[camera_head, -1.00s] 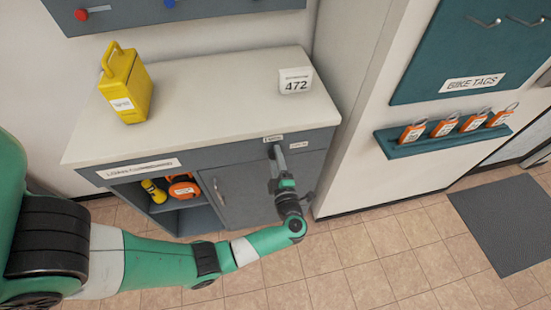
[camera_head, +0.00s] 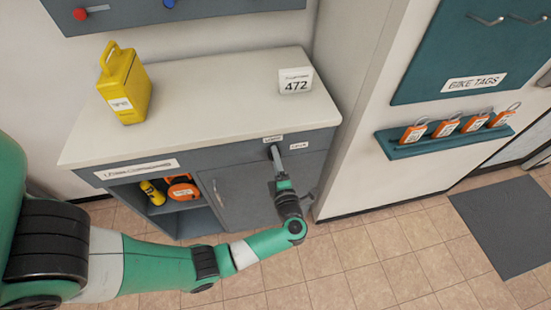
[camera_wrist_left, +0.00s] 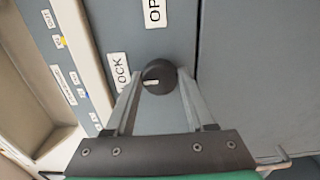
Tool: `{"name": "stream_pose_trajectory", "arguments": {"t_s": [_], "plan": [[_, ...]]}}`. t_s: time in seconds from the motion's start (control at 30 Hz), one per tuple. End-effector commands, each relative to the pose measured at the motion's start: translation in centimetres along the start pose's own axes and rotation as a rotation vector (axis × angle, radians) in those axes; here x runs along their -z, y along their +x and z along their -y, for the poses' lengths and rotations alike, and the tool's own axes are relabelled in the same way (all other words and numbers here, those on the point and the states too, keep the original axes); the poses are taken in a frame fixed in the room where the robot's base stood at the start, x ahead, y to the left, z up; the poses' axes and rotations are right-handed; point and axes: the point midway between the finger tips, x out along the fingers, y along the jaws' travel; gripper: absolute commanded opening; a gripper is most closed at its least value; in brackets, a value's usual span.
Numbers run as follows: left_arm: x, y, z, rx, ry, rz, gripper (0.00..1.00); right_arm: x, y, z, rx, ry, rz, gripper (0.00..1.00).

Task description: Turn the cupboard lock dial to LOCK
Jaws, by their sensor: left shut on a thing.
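The lock dial (camera_wrist_left: 158,77) is a round black knob with a white mark on the grey cupboard front. Its mark points left in the wrist view, toward the LOCK label (camera_wrist_left: 118,78). The OPEN label (camera_wrist_left: 155,12) is above it there, partly cut off. My left gripper (camera_wrist_left: 158,88) is shut on the dial, with a finger on either side. In the head view my left gripper (camera_head: 275,153) reaches the cupboard (camera_head: 240,192) front below the counter edge and hides the dial. My right gripper is not in view.
A yellow case (camera_head: 125,90) and a 472 sign (camera_head: 295,81) stand on the counter (camera_head: 210,100). An open shelf with yellow and orange items (camera_head: 183,188) is left of the cupboard door. A teal rack (camera_head: 440,135) with orange tags is on the right wall. The floor in front is clear.

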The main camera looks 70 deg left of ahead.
Motion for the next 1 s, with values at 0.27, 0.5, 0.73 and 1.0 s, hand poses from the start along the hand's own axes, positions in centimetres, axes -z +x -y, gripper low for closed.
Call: {"name": "stream_pose_trajectory", "arguments": {"t_s": [0.27, 0.5, 0.73, 1.0], "plan": [[0.0, 0.0, 0.0, 0.000, -0.001, 0.000, 0.85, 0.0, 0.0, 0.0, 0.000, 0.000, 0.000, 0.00], [0.0, 0.0, 0.0, 0.000, 0.000, 0.000, 0.85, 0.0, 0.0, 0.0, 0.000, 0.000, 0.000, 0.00], [-0.1, -2.8, -0.2, 0.000, 0.002, 0.005, 0.85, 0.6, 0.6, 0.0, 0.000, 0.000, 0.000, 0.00], [-0.1, -9.1, -0.2, 0.000, 0.001, 0.005, 0.85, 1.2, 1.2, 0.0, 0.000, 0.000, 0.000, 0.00]]}}
